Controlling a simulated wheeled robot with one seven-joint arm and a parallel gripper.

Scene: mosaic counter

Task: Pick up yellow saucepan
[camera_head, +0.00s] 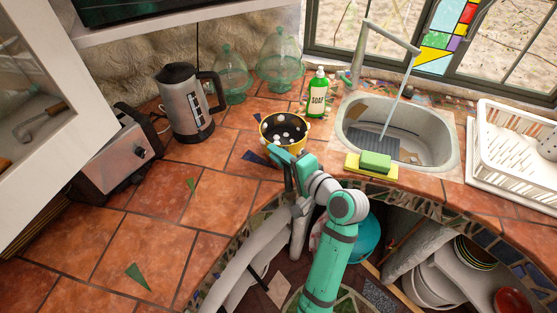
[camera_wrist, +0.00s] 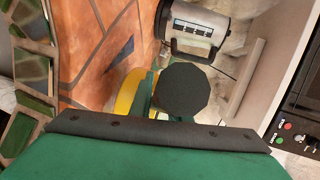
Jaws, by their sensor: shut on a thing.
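The yellow saucepan (camera_head: 268,141) is near the middle of the counter in the head view, upright, with a dark inside dotted with white. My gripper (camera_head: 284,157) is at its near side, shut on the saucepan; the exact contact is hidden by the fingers. In the wrist view a yellow strip of the saucepan (camera_wrist: 124,97) shows beside the green fingers of my gripper (camera_wrist: 148,100). A black many-sided disc covers part of that view. I cannot tell whether the saucepan's base touches the tiles.
A kettle (camera_head: 184,105) and a toaster (camera_head: 117,158) stand to the left. A green soap bottle (camera_head: 317,95), glass domes (camera_head: 279,62), a sink (camera_head: 443,149), a sponge (camera_head: 375,161) and a white dish rack (camera_head: 511,150) are behind or right. The left front tiles are clear.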

